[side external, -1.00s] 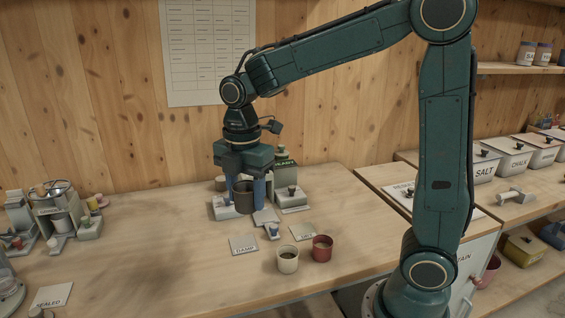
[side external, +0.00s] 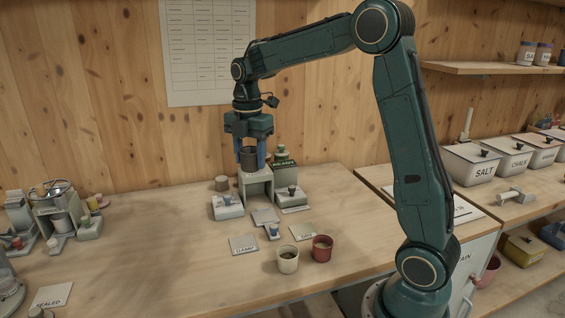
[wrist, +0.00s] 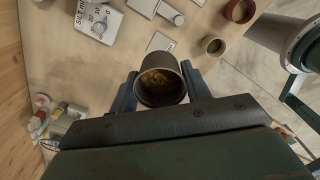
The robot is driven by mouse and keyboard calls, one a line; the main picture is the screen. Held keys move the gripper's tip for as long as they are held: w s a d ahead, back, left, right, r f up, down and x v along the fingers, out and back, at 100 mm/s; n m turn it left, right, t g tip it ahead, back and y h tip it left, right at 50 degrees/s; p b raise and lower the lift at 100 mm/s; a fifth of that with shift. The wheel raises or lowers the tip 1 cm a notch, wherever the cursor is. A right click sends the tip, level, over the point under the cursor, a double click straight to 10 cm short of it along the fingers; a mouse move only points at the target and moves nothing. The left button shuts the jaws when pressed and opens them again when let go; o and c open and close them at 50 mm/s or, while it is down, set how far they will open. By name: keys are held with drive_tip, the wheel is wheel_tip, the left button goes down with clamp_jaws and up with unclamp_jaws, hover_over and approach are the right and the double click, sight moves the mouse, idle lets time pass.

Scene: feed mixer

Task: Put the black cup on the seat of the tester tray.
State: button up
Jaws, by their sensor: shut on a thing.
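My gripper (side external: 251,160) is shut on the black cup (side external: 249,162), with one blue finger on each side. In the side external view, the cup is upright in front of the top of a grey stand (side external: 258,178); I cannot tell whether they touch. In the wrist view, the cup (wrist: 160,92) sits between the fingers of my gripper (wrist: 160,88), and brownish, grainy contents show inside it. A pale, flat tray-like piece (side external: 265,216) lies on the bench in front of the stand; I cannot tell whether it is the tester tray, and no seat can be made out.
A cream cup (side external: 288,262) and a red cup (side external: 322,250) stand in front. A DAMP card (side external: 243,245) lies nearby.

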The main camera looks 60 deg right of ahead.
hover_over(265, 216)
wheel_tip(265, 216, down, 20)
drive_tip(key=shift+r, duration=0.1)
idle(1.2)
drive_tip(key=o, duration=1)
drive_tip(key=shift+f, duration=0.2)
drive_tip(key=shift+c, duration=0.2)
drive_tip(key=shift+r, duration=0.1)
wheel_tip(265, 216, up, 12)
drive_tip(key=shift+r, duration=0.1)
idle(0.4)
